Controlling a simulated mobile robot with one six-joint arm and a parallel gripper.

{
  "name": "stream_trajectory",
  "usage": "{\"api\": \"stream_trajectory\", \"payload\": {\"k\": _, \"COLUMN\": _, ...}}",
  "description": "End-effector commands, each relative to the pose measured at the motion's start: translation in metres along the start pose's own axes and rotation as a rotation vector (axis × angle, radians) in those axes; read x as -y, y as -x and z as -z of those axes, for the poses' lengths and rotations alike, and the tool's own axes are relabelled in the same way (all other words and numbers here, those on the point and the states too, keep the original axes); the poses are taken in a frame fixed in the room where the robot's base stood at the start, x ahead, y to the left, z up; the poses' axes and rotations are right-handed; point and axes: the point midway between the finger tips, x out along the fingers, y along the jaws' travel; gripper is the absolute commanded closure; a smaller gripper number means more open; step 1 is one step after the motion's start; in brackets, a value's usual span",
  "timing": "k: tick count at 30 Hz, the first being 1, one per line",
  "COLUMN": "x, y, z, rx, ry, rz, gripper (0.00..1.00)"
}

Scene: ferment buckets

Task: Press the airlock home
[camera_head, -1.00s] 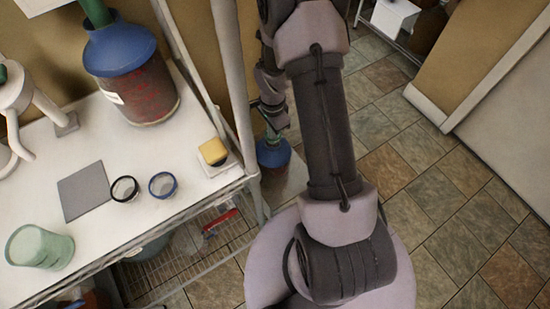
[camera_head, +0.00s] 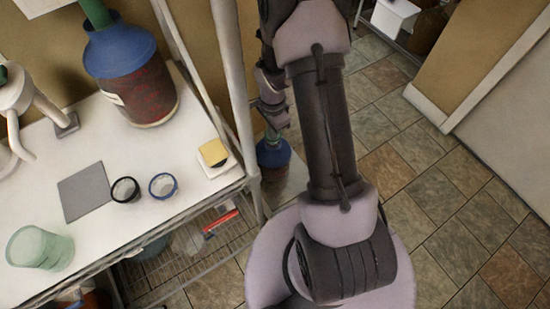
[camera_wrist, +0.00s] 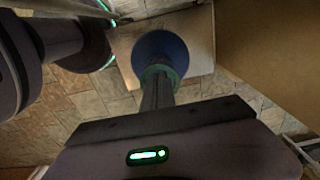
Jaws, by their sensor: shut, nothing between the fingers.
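A blue-topped vessel (camera_head: 273,153) stands low, close to the floor, just right of the shelf rack. In the wrist view its round blue top (camera_wrist: 160,46) lies straight ahead of my fingers. A green piece, which looks like the airlock (camera_wrist: 151,72), sits at the middle of that top, partly covered by the fingers. My gripper (camera_wrist: 158,80) is shut and empty, with its tips over or against the green piece; I cannot tell whether they touch. In the head view my gripper (camera_head: 272,128) points down above the vessel, and the airlock is mostly hidden.
The white table (camera_head: 120,235) holds a large blue-topped vessel (camera_head: 140,100), a green cup (camera_head: 38,248), a grey mat (camera_head: 83,192), two small rings and a yellow block (camera_head: 213,153). A rack post (camera_head: 235,85) stands close left of my arm. Tiled floor is open at right.

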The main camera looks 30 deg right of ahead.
Motion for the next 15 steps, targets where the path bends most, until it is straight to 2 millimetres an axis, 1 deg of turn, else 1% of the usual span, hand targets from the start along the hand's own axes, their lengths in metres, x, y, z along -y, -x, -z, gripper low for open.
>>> {"api": "stream_trajectory", "payload": {"k": 15, "x": 0.0, "y": 0.045, "z": 0.0, "rx": -0.001, "ry": 0.0, "rz": 0.001, "gripper": 1.0}}
